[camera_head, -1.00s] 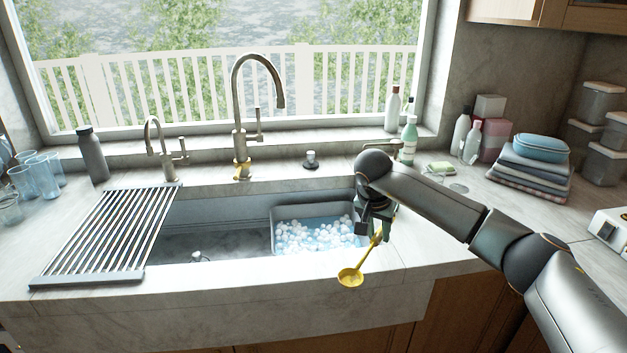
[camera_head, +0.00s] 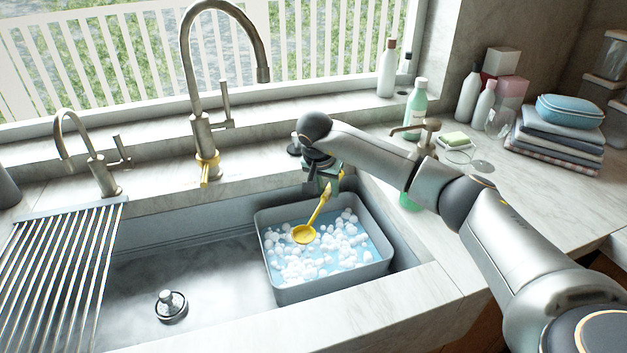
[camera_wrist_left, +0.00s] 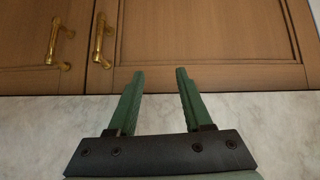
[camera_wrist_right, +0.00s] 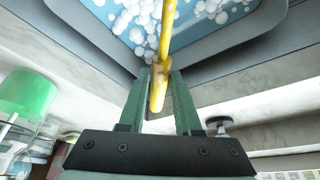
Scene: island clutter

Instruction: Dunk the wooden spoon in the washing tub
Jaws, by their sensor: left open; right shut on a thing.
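The wooden spoon (camera_head: 304,233) looks yellow, with its bowl hanging down over the foamy water of the washing tub. The washing tub (camera_head: 330,288) is a grey rectangular basin with blue water and white foam, in the right part of the sink. My right gripper (camera_head: 325,184) is shut on the spoon's handle, above the tub's back edge. In the right wrist view the handle (camera_wrist_right: 159,85) is between the green fingers. I cannot tell whether the bowl touches the water. My left gripper (camera_wrist_left: 158,75) is open and empty, in front of wooden cabinet doors.
A drying rack (camera_head: 65,265) covers the sink's left side. A tall faucet (camera_head: 203,130) stands behind the sink. A soap dispenser (camera_head: 428,135) and a green bottle (camera_head: 416,100) are near my right arm. The sink floor left of the tub is clear except for a drain plug (camera_head: 171,304).

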